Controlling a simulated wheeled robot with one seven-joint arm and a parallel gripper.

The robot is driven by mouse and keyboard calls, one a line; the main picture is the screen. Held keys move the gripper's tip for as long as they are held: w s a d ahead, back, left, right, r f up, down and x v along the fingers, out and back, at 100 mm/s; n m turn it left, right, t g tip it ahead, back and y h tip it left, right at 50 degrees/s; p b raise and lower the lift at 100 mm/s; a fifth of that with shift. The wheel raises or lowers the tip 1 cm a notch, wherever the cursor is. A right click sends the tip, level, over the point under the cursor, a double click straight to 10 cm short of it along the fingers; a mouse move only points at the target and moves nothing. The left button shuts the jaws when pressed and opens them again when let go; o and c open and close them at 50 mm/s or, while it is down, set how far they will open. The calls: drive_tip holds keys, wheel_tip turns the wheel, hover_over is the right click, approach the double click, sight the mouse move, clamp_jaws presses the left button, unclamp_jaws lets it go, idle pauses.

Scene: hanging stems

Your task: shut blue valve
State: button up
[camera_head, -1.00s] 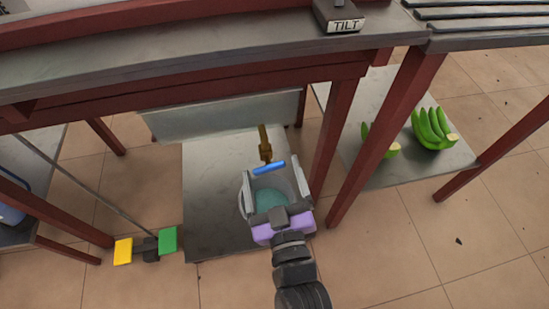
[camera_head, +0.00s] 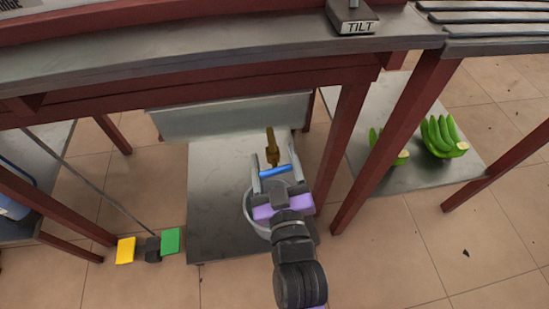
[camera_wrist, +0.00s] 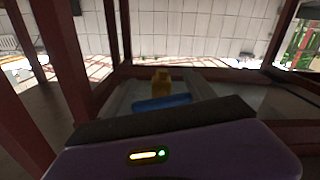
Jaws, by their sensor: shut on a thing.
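The blue valve handle (camera_head: 275,171) is a short blue bar on a brass tap (camera_head: 272,148) below the grey tank, above a low grey shelf. My gripper (camera_head: 275,168) has its two grey fingers at either end of the blue bar and is shut on it. In the wrist view the blue handle (camera_wrist: 162,103) lies crosswise just beyond my dark gripper body, with the brass tap (camera_wrist: 161,80) behind it. A round grey bucket (camera_head: 249,213) stands under the tap, partly hidden by my gripper and wrist.
Red frame legs (camera_head: 345,150) stand to the right of the tap. Green bananas (camera_head: 441,137) lie on a grey board at the right. Yellow (camera_head: 125,250) and green (camera_head: 170,241) pads are on the floor at the left. A TILT pedal (camera_head: 352,18) is on top.

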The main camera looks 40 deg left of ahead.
drive_tip(key=shift+r+m+p, duration=0.15)
drive_tip(key=shift+m+p, duration=0.6)
drive_tip(key=shift+m, duration=0.05)
drive_tip(key=shift+c, duration=0.3)
drive_tip(key=shift+s+a+m, duration=0.1)
drive_tip(key=shift+m, duration=0.7)
drive_tip(key=o, duration=1.4)
drive_tip(key=shift+p+v, duration=0.55)
drive_tip(key=shift+v, duration=3.35)
